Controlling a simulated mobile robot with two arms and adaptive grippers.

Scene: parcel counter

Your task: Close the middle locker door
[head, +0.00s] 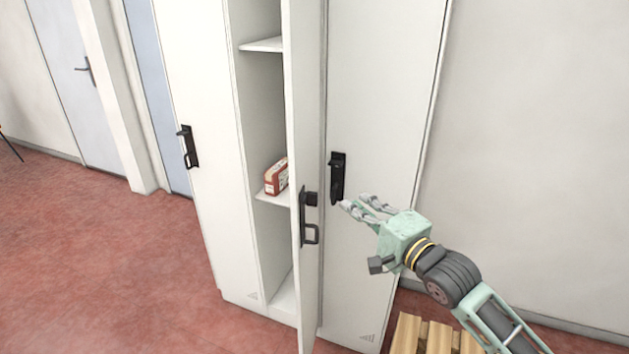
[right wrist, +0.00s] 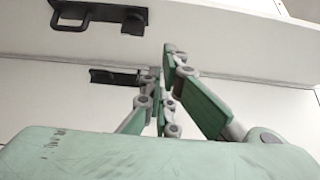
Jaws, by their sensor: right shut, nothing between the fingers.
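The middle locker door (head: 304,110) is white and stands open, swung out toward me, with a black handle (head: 309,218) on its face. The open compartment (head: 265,120) shows to its left. My right gripper (head: 352,203) is shut and empty, to the right of the open door and in front of the right locker door (head: 380,100). Its fingertips are close to the right door's black handle (head: 338,178); I cannot tell whether they touch it. In the right wrist view the gripper fingers (right wrist: 165,90) point up toward the white doors, with a black handle (right wrist: 100,14) at the top left.
A red and white box (head: 276,176) sits on a shelf inside the middle locker. The left locker door (head: 190,80) is shut. A wooden pallet (head: 437,338) lies on the floor below my right arm. Red floor (head: 100,260) at the left is clear.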

